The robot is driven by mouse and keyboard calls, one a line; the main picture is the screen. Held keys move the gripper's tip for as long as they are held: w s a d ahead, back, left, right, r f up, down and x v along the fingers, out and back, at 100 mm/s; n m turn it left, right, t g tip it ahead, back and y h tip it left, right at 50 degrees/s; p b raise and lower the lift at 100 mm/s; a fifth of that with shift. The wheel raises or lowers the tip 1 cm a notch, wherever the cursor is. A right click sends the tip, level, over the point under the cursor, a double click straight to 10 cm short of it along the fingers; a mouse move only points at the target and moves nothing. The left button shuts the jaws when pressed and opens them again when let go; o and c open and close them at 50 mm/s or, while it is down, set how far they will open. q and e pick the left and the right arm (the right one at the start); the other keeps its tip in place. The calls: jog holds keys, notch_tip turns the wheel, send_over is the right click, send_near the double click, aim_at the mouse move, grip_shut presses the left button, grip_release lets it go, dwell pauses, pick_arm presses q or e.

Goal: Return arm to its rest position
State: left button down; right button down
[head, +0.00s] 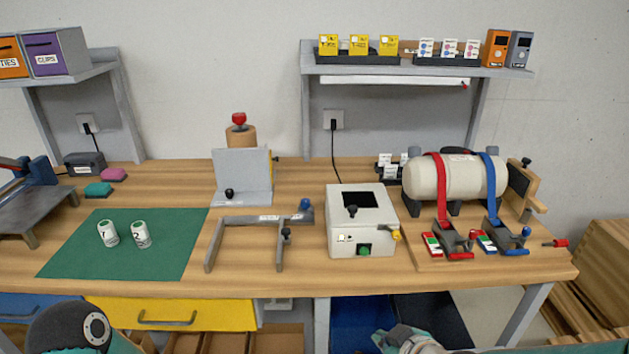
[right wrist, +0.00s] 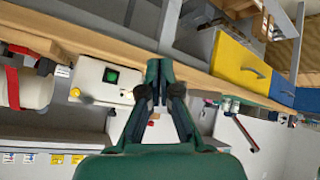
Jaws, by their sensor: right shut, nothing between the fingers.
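My right gripper (head: 405,336) shows at the bottom edge of the head view, right of centre, low in front of the workbench (head: 300,284). Only part of it is in the picture. In the right wrist view its green and black fingers (right wrist: 158,72) meet at the tips, and nothing shows between them. The fingertips appear apart from the bench. A rounded dark part of my left arm (head: 68,328) shows at the bottom left of the head view. My left gripper is out of the picture.
The bench carries a green mat (head: 65,255) with two white canisters, a grey frame (head: 262,219), a white box (head: 360,225) and a strapped tank (head: 458,178). A yellow drawer (head: 215,313) sits under the bench edge. Shelves (head: 420,70) hang behind.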

jog(key=s+f+m+g, duration=0.4)
jog(key=s+f, duration=0.4)
jog(key=f, duration=0.5)
jog(key=s+f+m+g, duration=0.4)
jog(key=s+f, duration=0.5)
jog(key=f, duration=0.5)
jog(key=shift+a+f+m+y, duration=0.2)
jog(key=shift+a+m+y, duration=0.2)
jog(key=shift+m, duration=0.6)
